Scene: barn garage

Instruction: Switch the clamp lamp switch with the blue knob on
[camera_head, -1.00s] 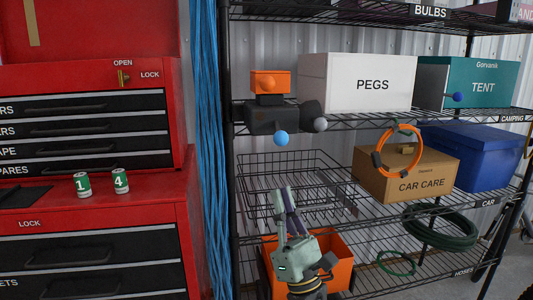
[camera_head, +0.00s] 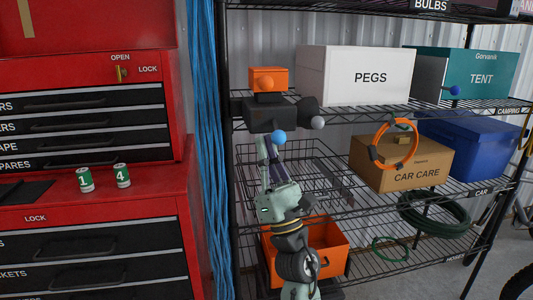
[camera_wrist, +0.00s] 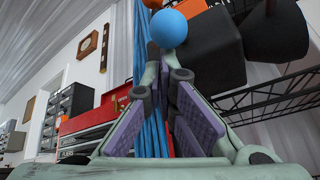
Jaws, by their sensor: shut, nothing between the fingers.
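A dark grey fixture (camera_head: 267,115) sits at the left end of the upper wire shelf. A light blue ball knob (camera_head: 279,137) sticks out at its lower front; in the wrist view the blue knob (camera_wrist: 169,28) appears just above and beyond my fingertips. My gripper (camera_head: 266,143) points up, shut and empty, with its tips just left of and below the knob in the head view. The same gripper (camera_wrist: 163,62) shows in the wrist view; whether its tips touch the knob I cannot tell. The lamp's lit state is not clear.
A white PEGS box (camera_head: 325,78) stands right. A wire basket (camera_head: 327,165) and an orange bin (camera_head: 335,257) are below. Blue cords (camera_head: 206,180) hang left.

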